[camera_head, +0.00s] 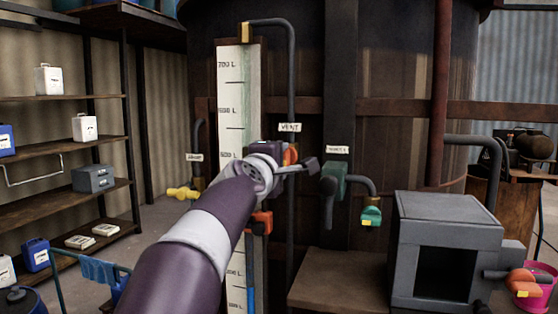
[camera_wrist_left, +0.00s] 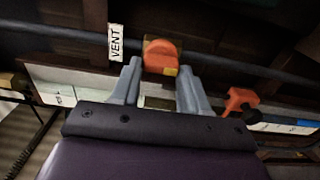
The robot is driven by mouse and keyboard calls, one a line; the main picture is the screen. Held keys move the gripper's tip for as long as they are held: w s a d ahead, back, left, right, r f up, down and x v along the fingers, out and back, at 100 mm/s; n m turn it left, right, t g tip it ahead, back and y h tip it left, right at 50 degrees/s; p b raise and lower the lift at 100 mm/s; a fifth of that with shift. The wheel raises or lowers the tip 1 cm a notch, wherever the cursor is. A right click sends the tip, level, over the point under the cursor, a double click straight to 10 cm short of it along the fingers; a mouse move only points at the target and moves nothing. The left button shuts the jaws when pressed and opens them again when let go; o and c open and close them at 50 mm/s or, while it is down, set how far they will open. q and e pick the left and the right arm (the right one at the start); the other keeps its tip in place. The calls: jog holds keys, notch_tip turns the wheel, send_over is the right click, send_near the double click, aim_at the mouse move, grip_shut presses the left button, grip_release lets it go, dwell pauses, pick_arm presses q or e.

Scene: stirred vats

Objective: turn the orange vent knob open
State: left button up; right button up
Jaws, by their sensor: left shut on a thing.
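The orange vent knob (camera_head: 291,154) sits on the dark vent pipe in front of the vat, just below a white VENT label (camera_head: 290,127). My left gripper (camera_head: 288,160) is at the knob, and my arm and wrist hide part of it in the head view. In the left wrist view the rounded orange knob (camera_wrist_left: 160,57), with a small yellow mark, lies between the tips of the two grey fingers of my left gripper (camera_wrist_left: 159,67). The fingers are shut on it. The VENT label (camera_wrist_left: 115,42) is beside it there. My right gripper is not in view.
A level gauge board (camera_head: 232,90) stands behind my arm. An orange-red handle (camera_head: 260,222) is below my wrist. A yellow handle (camera_head: 181,193) is left. A grey box (camera_head: 445,225) stands lower right.

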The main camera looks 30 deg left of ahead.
pick_arm(q)
jog(key=o, duration=1.1)
jog(key=shift+c, duration=0.2)
jog(key=b+v, duration=0.4)
jog(key=v, duration=0.8)
jog(key=shift+s, duration=0.25)
jog(key=shift+f, duration=0.1)
jog(key=shift+s, duration=0.1)
